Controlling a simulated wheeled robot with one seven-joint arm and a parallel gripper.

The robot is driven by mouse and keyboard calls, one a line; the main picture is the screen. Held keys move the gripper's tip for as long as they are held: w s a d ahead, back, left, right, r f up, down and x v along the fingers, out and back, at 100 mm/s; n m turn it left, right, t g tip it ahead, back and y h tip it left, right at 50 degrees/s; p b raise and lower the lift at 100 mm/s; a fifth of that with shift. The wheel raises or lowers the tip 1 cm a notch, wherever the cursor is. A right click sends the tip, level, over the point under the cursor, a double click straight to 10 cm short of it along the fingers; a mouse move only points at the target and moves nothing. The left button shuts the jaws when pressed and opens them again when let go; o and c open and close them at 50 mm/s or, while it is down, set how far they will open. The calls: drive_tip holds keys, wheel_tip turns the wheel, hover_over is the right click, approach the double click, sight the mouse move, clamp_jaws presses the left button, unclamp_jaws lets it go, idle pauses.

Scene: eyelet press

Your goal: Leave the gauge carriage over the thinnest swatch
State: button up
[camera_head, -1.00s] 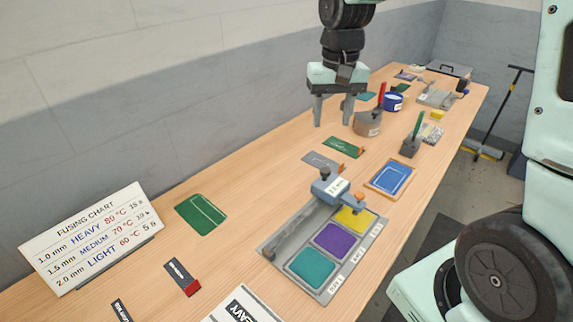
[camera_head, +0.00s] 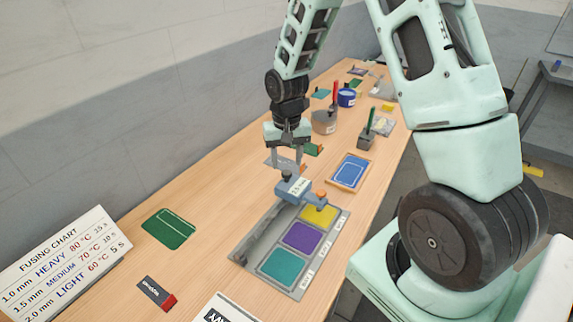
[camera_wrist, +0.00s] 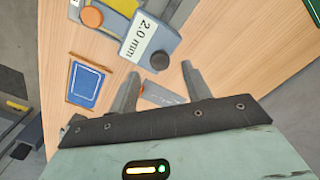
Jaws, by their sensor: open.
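The gauge carriage (camera_head: 296,188) is a blue-grey block with an orange knob and a dark knob. It sits at the far end of the grey swatch tray (camera_head: 243,254), by the yellow swatch (camera_head: 318,214). Its label reads 2.0 mm in the wrist view (camera_wrist: 147,38). The purple swatch (camera_head: 302,237) lies in the middle and the teal swatch (camera_head: 283,266) at the near end. My gripper (camera_head: 287,164) is open and empty, just beyond the carriage. In the wrist view, its fingers (camera_wrist: 160,88) point toward the dark knob (camera_wrist: 160,60) without closing on it.
A fusing chart (camera_head: 65,262) stands at the left with thicknesses and temperatures. A blue framed panel (camera_head: 350,172) lies right of the carriage. A green card (camera_head: 168,229) lies left of the tray. Pots and tools (camera_head: 325,121) stand farther back. Bare wood lies between card and tray.

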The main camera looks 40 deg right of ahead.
sight(287, 172)
drive_tip(key=shift+f, duration=1.85)
